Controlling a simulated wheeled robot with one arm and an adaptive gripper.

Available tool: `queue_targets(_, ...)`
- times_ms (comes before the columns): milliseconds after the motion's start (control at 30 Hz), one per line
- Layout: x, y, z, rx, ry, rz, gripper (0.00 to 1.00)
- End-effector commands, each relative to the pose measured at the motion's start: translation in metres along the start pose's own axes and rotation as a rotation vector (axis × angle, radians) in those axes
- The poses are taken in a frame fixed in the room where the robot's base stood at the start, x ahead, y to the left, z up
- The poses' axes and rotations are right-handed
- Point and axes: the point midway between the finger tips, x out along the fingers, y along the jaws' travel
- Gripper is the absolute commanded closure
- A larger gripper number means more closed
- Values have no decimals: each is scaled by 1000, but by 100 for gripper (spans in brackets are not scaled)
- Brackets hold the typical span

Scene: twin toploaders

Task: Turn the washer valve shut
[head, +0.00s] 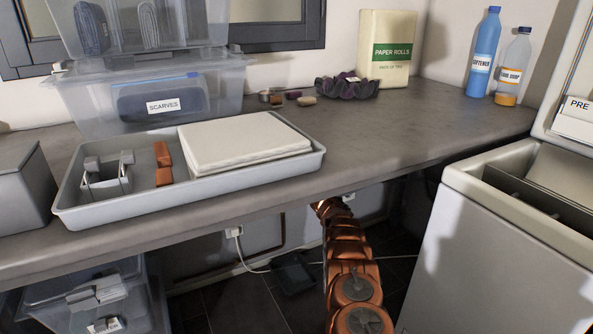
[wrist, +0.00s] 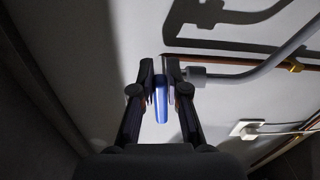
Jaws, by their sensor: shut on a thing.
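In the wrist view my gripper (wrist: 160,80) is shut on a blue valve handle (wrist: 161,103), which stands between the two dark fingers. A grey hose or pipe fitting (wrist: 194,76) sits just right of the fingertips and joins a grey hose (wrist: 270,62). A copper pipe (wrist: 240,62) runs along the pale wall behind it. In the head view my arm reaches under the counter, and the gripper and the valve are hidden there.
The counter (head: 400,140) overhangs my arm. An open top-loading washer (head: 470,215) stands at the right. A wall socket with a plug (wrist: 245,129) and its cable are close to the right of my gripper. A grey tray (head: 130,212) lies on the counter.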

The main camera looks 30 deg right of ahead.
Motion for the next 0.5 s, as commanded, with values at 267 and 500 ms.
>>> queue_targets(267, 0, -2, 2, 91, -3, 1, 100)
queue_targets(500, 0, -3, 2, 111, -3, 1, 100)
